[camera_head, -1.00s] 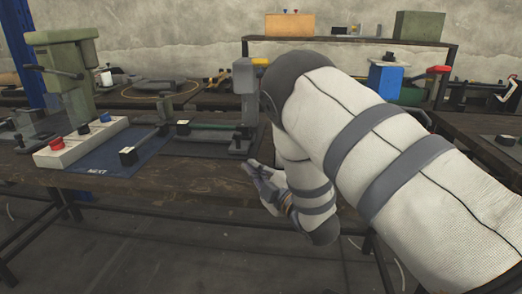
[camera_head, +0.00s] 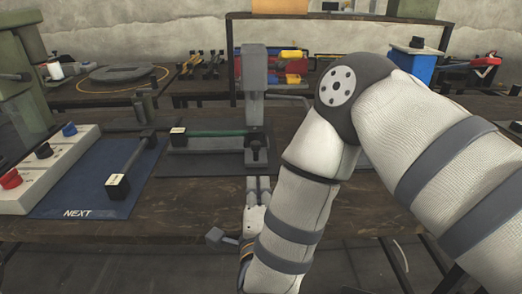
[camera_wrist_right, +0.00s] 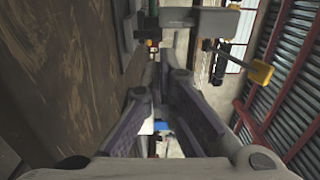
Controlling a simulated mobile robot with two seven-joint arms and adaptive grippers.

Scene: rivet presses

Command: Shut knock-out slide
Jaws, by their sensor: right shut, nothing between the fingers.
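A grey press (camera_head: 255,85) stands on the bench on a dark base plate (camera_head: 205,163). A green rod (camera_head: 215,133) runs left from its foot to a black block with a pale top (camera_head: 178,137). I take this to be the knock-out slide, but cannot tell how far out it is. My right gripper (camera_head: 258,184) is just in front of the press foot, at the bench's front edge, shut and empty. In the right wrist view its fingers (camera_wrist_right: 163,65) point towards the press (camera_wrist_right: 185,20). My left gripper is not in view.
A blue mat marked NEXT (camera_head: 85,190) carries another black block on a rod (camera_head: 117,186). A pale control box (camera_head: 45,165) with red, black and blue knobs is at left. A green press (camera_head: 20,75) stands behind it. Bare bench lies between mat and gripper.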

